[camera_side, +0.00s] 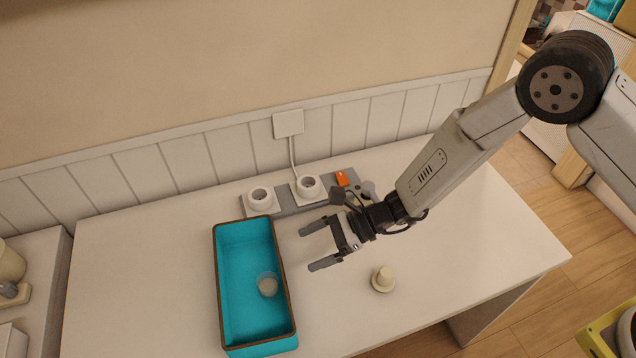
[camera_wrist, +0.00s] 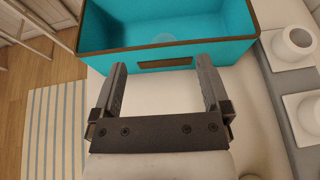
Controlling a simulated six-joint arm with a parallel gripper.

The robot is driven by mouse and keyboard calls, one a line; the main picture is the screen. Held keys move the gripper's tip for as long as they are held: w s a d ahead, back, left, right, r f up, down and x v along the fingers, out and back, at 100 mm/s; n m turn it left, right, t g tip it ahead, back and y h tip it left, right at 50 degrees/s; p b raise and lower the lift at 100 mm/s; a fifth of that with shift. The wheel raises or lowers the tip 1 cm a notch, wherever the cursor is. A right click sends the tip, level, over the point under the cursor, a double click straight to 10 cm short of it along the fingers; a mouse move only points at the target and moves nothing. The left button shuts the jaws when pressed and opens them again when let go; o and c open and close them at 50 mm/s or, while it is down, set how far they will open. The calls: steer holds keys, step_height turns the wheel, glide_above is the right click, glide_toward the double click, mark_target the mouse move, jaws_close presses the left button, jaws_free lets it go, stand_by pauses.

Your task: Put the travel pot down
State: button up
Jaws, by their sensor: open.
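A small translucent pot (camera_side: 268,284), which looks like the travel pot, stands on the floor of the teal bin (camera_side: 218,262), towards its near right side. My gripper (camera_side: 310,249) is open and empty, just right of the bin and apart from the pot.
A cream knob-shaped piece (camera_side: 383,280) stands on the white tabletop (camera_side: 440,240), right of my gripper. Behind the gripper, a grey power strip (camera_side: 285,211) holds two white round sockets and an orange switch (camera_side: 342,178). The front right tabletop is clear.

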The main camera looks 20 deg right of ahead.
steer(key=shift+d+r, duration=0.1)
steer(key=shift+d, duration=0.2)
stand_by(0.4)
steer(key=s+d+r+n+h, duration=0.3)
steer(key=d+n, duration=0.3)
steer(key=d, duration=0.5)
steer(key=s+d+r+n+t+h, duration=0.1)
steer(key=s+d+r+n+h, duration=0.3)
steer(key=d, duration=0.8)
steer(key=s+d+r+n+h, duration=0.4)
steer(key=d+r+n+h, duration=0.2)
steer(key=d+n, duration=0.3)
steer(key=shift+d, duration=1.25)
